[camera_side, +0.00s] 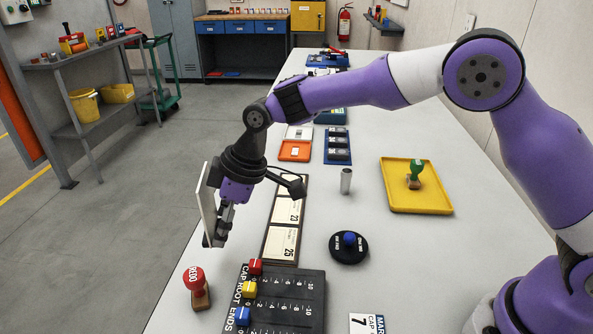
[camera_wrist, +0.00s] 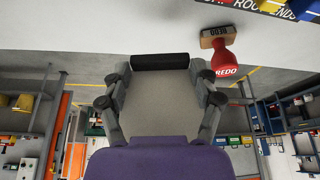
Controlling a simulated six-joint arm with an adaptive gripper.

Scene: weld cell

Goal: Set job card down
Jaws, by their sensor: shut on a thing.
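My gripper (camera_side: 222,222) is shut on the job card (camera_side: 207,208), a thin pale plate. In the side view the card stands nearly upright, seen close to edge-on, at the table's left edge. In the wrist view my gripper (camera_wrist: 162,80) has a finger on each side of the card's plain grey-beige face (camera_wrist: 160,105). A black bar (camera_wrist: 166,61) runs along its far edge. Whether the card touches the table cannot be told. Printing on it is not visible.
A red REDO stamp (camera_side: 195,283) stands near the front left; it also shows in the wrist view (camera_wrist: 222,62). A black slider board (camera_side: 285,300) and a dark rack with numbered cards (camera_side: 284,222) lie to the right. A round black base with a blue knob (camera_side: 349,246) and a yellow tray (camera_side: 430,195) lie beyond.

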